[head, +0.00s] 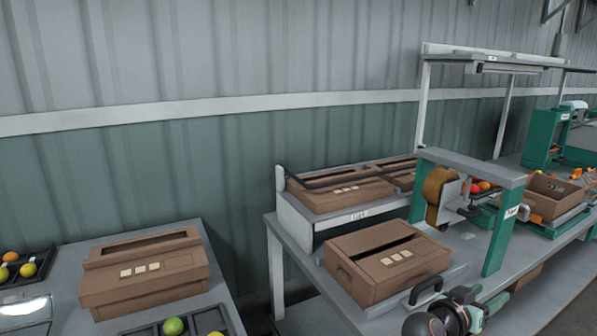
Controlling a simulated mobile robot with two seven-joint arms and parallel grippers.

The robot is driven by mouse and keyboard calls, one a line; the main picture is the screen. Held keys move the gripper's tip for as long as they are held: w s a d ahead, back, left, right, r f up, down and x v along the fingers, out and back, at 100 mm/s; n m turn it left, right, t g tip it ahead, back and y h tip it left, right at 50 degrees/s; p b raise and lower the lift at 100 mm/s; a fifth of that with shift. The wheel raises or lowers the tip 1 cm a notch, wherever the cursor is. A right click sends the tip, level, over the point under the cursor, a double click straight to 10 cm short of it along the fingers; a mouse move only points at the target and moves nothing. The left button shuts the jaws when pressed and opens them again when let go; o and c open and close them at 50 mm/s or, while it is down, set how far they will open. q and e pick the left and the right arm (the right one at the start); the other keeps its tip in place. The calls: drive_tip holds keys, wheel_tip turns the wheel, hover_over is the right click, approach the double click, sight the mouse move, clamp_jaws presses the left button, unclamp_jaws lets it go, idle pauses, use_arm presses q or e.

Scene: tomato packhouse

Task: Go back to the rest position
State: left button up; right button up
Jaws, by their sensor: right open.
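My right gripper (474,304) shows at the bottom edge, right of centre, dark with teal and light parts. It is open, and I see nothing held between its fingers. My left gripper is not in view.
A tape machine (470,165) straddles the bench, with an open carton (553,196) beyond it. More cartons stand on a raised rack (345,190). On the left table (215,290) are a carton (143,271) and dark trays of tomatoes (27,268). A gap separates the tables.

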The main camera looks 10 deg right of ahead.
drive_tip(key=s+a+f+n+y, duration=0.4)
drive_tip(key=s+a+f, duration=0.2)
drive_tip(key=f, duration=0.2)
drive_tip(key=s+a+f+n+y, duration=0.3)
drive_tip(key=s+a+f+y, duration=0.2)
drive_tip(key=f, duration=0.4)
drive_tip(key=s+a+f+n+g+y, duration=0.25)
drive_tip(key=s+a+n+y, duration=0.3)
drive_tip(key=s+a, duration=0.75)
use_arm(q)
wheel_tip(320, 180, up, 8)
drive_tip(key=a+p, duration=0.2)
drive_tip(key=p, duration=0.7)
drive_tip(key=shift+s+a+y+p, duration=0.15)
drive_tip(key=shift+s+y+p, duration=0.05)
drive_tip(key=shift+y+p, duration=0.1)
use_arm(e)
drive_tip(key=w+a+f+t+y, duration=0.2)
drive_tip(key=w+a+t+y, duration=0.1)
drive_tip(key=w+a+t, duration=0.1)
drive_tip(key=shift+t, duration=0.85)
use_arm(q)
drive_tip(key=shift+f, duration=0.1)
use_arm(e)
drive_tip(key=shift+f, duration=0.1)
